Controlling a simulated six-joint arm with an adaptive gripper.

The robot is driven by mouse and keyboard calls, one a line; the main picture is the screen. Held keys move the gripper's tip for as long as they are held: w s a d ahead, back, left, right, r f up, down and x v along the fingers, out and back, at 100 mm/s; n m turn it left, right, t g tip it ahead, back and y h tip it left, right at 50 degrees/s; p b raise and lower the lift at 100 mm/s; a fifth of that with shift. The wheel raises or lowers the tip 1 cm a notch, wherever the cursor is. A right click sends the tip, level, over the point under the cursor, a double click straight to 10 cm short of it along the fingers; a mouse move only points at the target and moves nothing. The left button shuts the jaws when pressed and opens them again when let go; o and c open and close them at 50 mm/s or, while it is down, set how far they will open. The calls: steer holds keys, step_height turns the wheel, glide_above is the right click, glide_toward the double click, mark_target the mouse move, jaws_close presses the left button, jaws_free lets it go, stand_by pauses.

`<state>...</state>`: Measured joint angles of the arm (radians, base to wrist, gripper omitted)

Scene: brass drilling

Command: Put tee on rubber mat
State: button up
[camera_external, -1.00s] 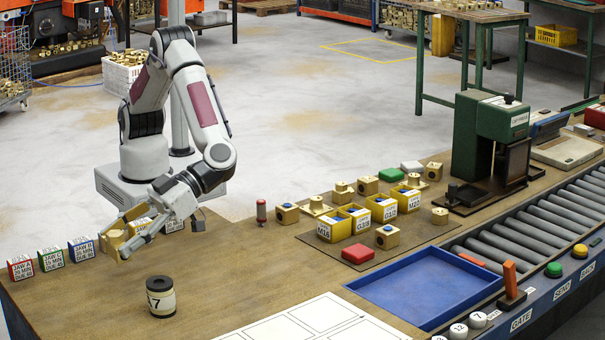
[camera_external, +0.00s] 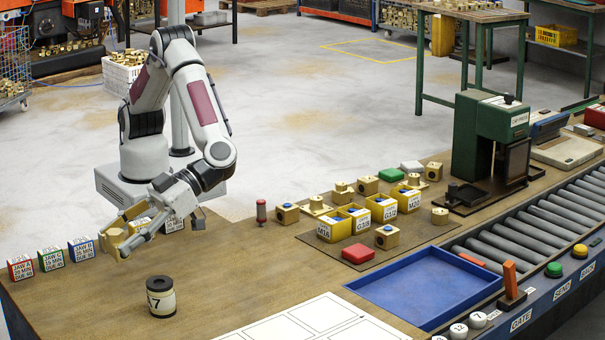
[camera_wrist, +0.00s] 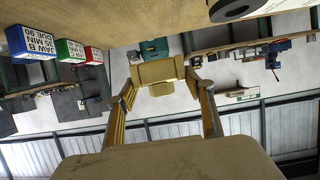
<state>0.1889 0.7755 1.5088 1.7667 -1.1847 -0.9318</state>
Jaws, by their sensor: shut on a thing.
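My gripper (camera_external: 119,238) is low over the left part of the wooden bench and shut on a brass fitting, the tee (camera_external: 115,240). In the wrist view, the tee (camera_wrist: 158,72) sits between the two fingertips of my gripper (camera_wrist: 160,82), a blocky brass body with a short part protruding. The fingers partly cover it in the external view, and I cannot tell whether it touches the bench. The rubber mat (camera_external: 418,231) is a flat brown sheet to the right, well apart from my gripper, with several brass fittings and yellow bins on it.
Jaw boxes in red (camera_external: 20,267), green (camera_external: 51,258) and blue (camera_external: 82,249) stand left of my gripper. A black-and-cream roll (camera_external: 161,298) stands in front. A blue tray (camera_external: 425,288), green press (camera_external: 487,140) and roller conveyor (camera_external: 520,237) are at right. Bench between roll and mat is mostly clear.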

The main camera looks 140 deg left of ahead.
steer(key=shift+w, duration=0.1)
steer(key=shift+w+r, duration=0.1)
steer(key=shift+w, duration=0.1)
steer(key=w+a+r+n+t+y, duration=0.2)
steer(key=w+a+n+t+y, duration=0.2)
steer(key=w+a+n+t, duration=0.7)
steer(key=s+a+n+t+y, duration=0.1)
steer(key=s+a+n+y, duration=0.2)
steer(key=a, duration=0.9)
steer(key=s+a+n+t+y, duration=0.1)
steer(key=s+a+n+y, duration=0.3)
steer(key=a, duration=0.8)
steer(key=shift+s+a+f+t+y, duration=0.2)
steer(key=shift+s+a+t+y, duration=0.1)
steer(key=shift+s+y, duration=0.85)
steer(key=shift+d, duration=0.1)
